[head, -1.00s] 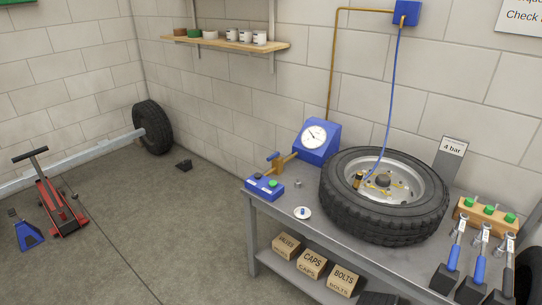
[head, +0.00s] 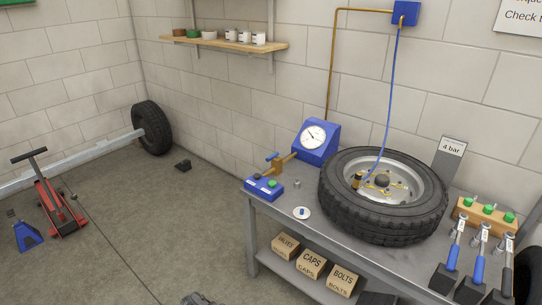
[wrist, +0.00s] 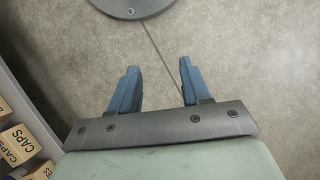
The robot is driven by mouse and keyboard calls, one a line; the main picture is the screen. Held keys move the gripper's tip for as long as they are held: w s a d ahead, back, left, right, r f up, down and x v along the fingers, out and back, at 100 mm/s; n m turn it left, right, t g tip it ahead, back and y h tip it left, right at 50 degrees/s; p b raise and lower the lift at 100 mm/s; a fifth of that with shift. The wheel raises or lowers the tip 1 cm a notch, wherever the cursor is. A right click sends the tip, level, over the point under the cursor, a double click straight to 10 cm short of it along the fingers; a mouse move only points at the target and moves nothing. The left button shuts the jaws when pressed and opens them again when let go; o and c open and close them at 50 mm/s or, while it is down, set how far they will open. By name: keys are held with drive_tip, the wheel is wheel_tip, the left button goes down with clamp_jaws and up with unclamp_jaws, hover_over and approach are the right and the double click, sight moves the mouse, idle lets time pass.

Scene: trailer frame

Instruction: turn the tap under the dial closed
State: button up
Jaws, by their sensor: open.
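The dial (head: 313,134) is a white round face on a blue box at the back left of the workbench. The handle's exact angle is too small to tell. In the wrist view my gripper (wrist: 160,68) is open and empty, its two blue fingers apart above bare floor. It is away from the tap, which does not show in that view.
A tyre (head: 383,225) fills the middle of the workbench (head: 330,237). Boxes (head: 311,264) stand on the lower shelf and show at the left of the wrist view.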

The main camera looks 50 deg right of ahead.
drive_tip(key=w+d+r+m+t, duration=0.2)
drive_tip(key=w+d+r+m, duration=0.3)
drive_tip(key=w+d, duration=0.9)
drive_tip(key=w+d+r+m+t, duration=0.1)
drive_tip(key=w+d+r, duration=0.5)
drive_tip(key=d, duration=0.2)
drive_tip(key=w+d+r+m+t, duration=0.1)
drive_tip(key=w+d+r, duration=0.4)
drive_tip(key=d+r, duration=0.25)
drive_tip(key=m+t+h, duration=0.1)
drive_tip(key=m+t, duration=0.2)
drive_tip(key=m, duration=0.4)
approach(271, 156)
drive_tip(key=f, duration=0.2)
drive_tip(key=w+f, duration=0.1)
drive_tip(key=f, duration=0.5)
drive_tip(key=shift+w+a+f, duration=0.25)
drive_tip(key=shift+w, duration=0.05)
drive_tip(key=shift+c, duration=0.2)
clamp_jaws()
